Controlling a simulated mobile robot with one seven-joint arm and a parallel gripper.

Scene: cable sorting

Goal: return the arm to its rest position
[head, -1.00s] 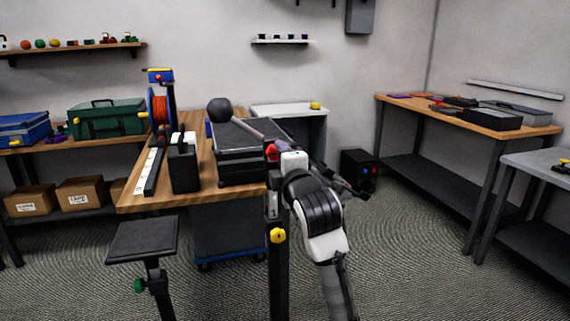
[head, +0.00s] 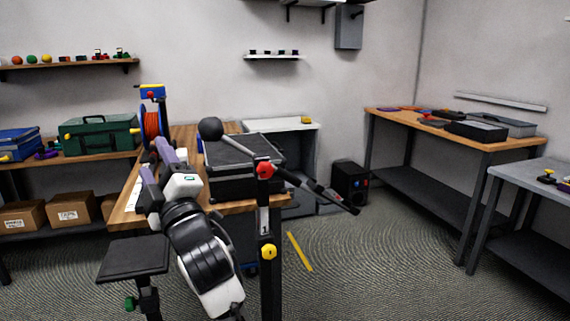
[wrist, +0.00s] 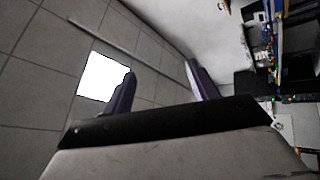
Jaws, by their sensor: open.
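My gripper (head: 153,157) is at the left of my raised arm in the head view, in front of the wooden workbench (head: 125,207). Its two purple fingers stand apart. In the wrist view the fingers (wrist: 163,82) are also spread, with nothing between them. That view looks up past them at the tiled ceiling, a bright ceiling light (wrist: 101,78) and a wall. My arm hides part of the workbench's left side.
A black case (head: 245,152) and a reel of orange cable (head: 151,126) stand on the workbench. A black stool (head: 133,258) is at front left. A dark post with a yellow knob (head: 268,251) stands right of my arm. Open floor lies to the right.

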